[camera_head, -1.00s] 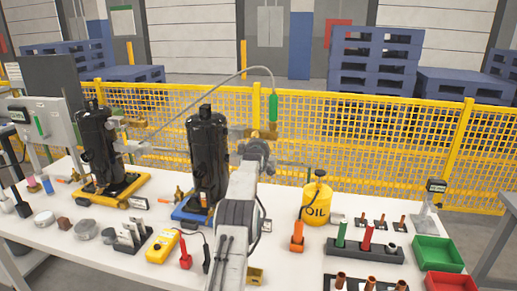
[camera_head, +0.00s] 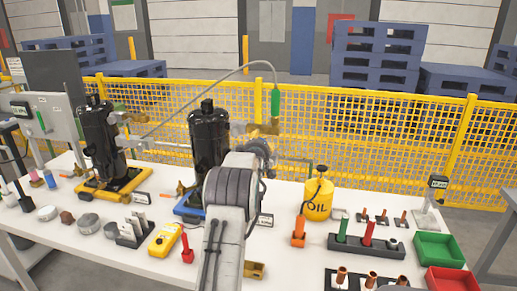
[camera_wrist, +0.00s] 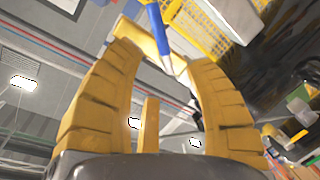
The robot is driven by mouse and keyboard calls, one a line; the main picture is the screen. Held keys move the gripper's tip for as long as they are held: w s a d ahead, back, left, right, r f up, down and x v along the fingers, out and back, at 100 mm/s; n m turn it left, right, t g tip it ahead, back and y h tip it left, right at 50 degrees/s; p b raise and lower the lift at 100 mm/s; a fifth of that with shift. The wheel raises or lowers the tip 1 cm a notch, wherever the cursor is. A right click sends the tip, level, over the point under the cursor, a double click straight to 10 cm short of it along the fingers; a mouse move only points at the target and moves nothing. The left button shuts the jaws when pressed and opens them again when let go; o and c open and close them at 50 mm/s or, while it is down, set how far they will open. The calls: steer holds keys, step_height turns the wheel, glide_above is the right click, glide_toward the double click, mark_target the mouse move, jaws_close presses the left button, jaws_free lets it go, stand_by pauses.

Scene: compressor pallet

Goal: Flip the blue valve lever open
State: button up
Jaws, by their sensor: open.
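In the wrist view, the blue valve lever (camera_wrist: 157,28) stands at the top, between the tips of my gripper (camera_wrist: 164,55). Its pale lower end points down into the gap between the two yellow fingers. The fingers are spread open; I cannot tell whether either touches the lever. A brass-coloured bar (camera_wrist: 140,36) crosses behind the lever, near the left fingertip. In the head view, my own arm hides the gripper and the blue lever. A brass fitting (camera_head: 262,129) with a green hose handle (camera_head: 275,103) shows just beyond my arm.
A black compressor (camera_head: 208,145) stands just left of my arm, another (camera_head: 101,140) farther left on a yellow base. A yellow oil can (camera_head: 318,200) and a dark rack (camera_head: 365,248) stand to the right. A yellow mesh fence (camera_head: 400,140) runs behind the white table.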

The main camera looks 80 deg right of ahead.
steer(key=shift+v, duration=2.35)
steer(key=shift+f, duration=0.1)
steer(key=shift+c, duration=0.4)
